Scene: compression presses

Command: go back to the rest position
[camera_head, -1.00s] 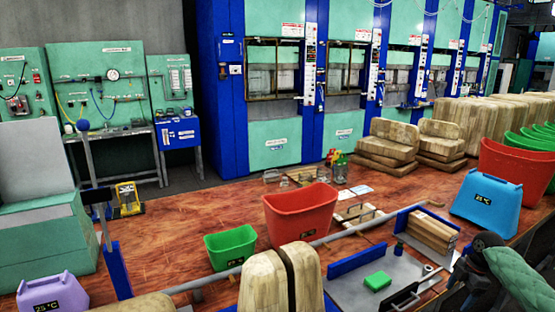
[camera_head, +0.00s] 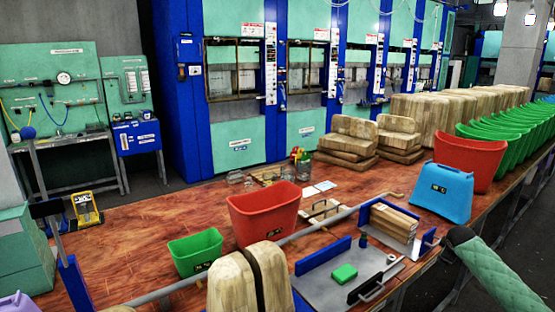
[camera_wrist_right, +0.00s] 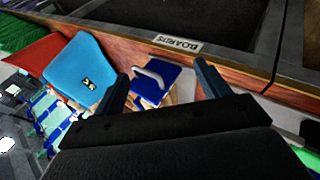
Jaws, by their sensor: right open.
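My right gripper (camera_wrist_right: 165,85) shows in the right wrist view with its two dark fingers apart and nothing between them. Beyond the fingers are the table's wooden edge and a blue plate with a pale handle (camera_wrist_right: 155,75). In the head view my right arm, in a green quilted sleeve, comes in at the lower right, off the table edge; its gripper is out of that frame. My left gripper does not show in either view.
The wooden table (camera_head: 130,255) holds a red bin (camera_head: 265,212), a green bin (camera_head: 195,252), a blue container (camera_head: 442,192) and a grey tray (camera_head: 335,290) with a green block (camera_head: 344,274). Blue presses (camera_head: 180,100) stand behind. Floor shows at the right, beyond the table edge.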

